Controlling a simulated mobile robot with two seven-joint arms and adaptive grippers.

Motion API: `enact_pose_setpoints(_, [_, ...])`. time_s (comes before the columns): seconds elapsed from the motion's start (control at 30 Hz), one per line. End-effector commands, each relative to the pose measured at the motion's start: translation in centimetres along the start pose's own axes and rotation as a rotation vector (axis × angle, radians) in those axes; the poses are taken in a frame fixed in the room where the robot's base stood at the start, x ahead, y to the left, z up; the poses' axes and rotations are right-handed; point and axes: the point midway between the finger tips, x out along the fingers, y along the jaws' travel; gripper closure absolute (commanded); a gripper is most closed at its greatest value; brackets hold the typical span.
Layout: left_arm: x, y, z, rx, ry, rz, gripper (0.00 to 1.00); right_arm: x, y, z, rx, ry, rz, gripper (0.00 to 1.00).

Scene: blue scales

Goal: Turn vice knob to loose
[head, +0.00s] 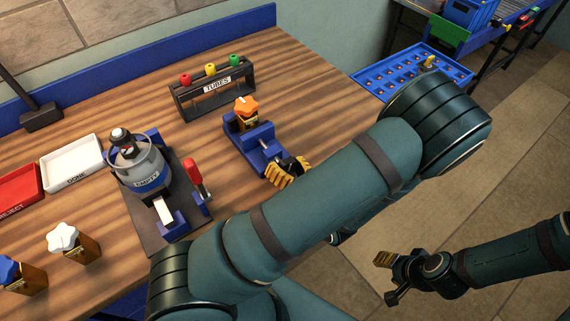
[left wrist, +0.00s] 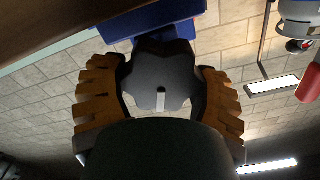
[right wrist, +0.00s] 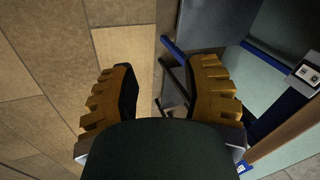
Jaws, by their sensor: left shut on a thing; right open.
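The blue vice (head: 258,150) stands near the front edge of the wooden table, with a block with an orange star knob (head: 247,108) at its jaws. My left gripper (head: 290,168) is at the vice's front end. In the left wrist view, its yellow-padded fingers (left wrist: 158,72) lie on both sides of the dark lobed vice knob (left wrist: 160,88), shut on it. A pale mark on the knob points down in that view. In the head view the fingers mostly hide the knob. My right gripper (head: 389,277) is open and empty above the floor, away from the table.
A tube rack (head: 213,88) stands behind the vice. A scale (head: 172,222) with a grey canister (head: 143,170) and red lever (head: 194,175) is to its left. A white tray (head: 72,165) lies further left. A blue tray (head: 400,80) is beyond the table's right side.

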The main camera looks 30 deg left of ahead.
Motion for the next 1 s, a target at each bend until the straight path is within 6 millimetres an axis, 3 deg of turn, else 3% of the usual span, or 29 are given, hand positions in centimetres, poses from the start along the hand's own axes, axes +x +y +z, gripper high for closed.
enact_pose_setpoints(0.37, [-0.1,-0.1,0.1,-0.182,-0.001,0.001,0.7,0.7,0.2,0.3,-0.002,-0.006,-0.001,0.53])
enact_pose_setpoints(1.0, [-0.1,-0.3,0.5,-0.783,-0.004,0.002,0.7,3.2,1.2,1.4,-0.009,-0.03,-0.003,0.53])
